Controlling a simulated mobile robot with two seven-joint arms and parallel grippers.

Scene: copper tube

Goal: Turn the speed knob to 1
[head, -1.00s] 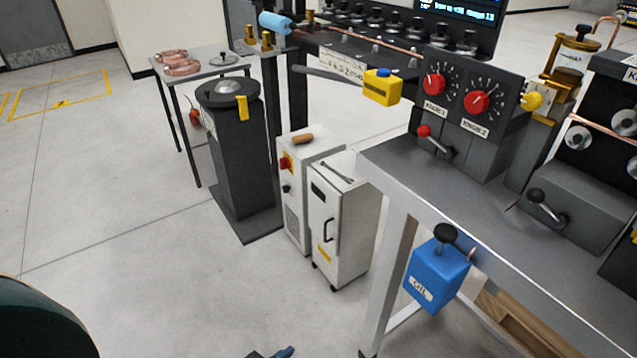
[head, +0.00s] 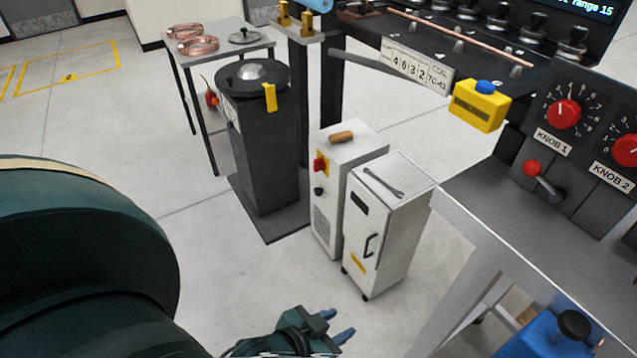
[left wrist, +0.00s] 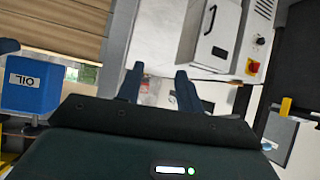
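Two red dial knobs sit on a dark panel at the right of the head view. The one labelled KNOB 1 (head: 564,114) has its pointer roughly upward. The one labelled KNOB 2 (head: 626,150) is cut by the picture's right edge. No label reading "speed" is legible. My left gripper (head: 336,325) is low in the head view, far below and left of the knobs. In the left wrist view its two fingers (left wrist: 158,86) are apart with nothing between them. My right gripper is not in view.
A white cabinet (head: 387,230) stands beyond my left gripper. The bench (head: 490,205) has a metal edge, with a red-tipped lever (head: 533,168) below KNOB 1. A yellow container (head: 480,108) is left of the panel. A blue oil can (left wrist: 30,92) is near the bench.

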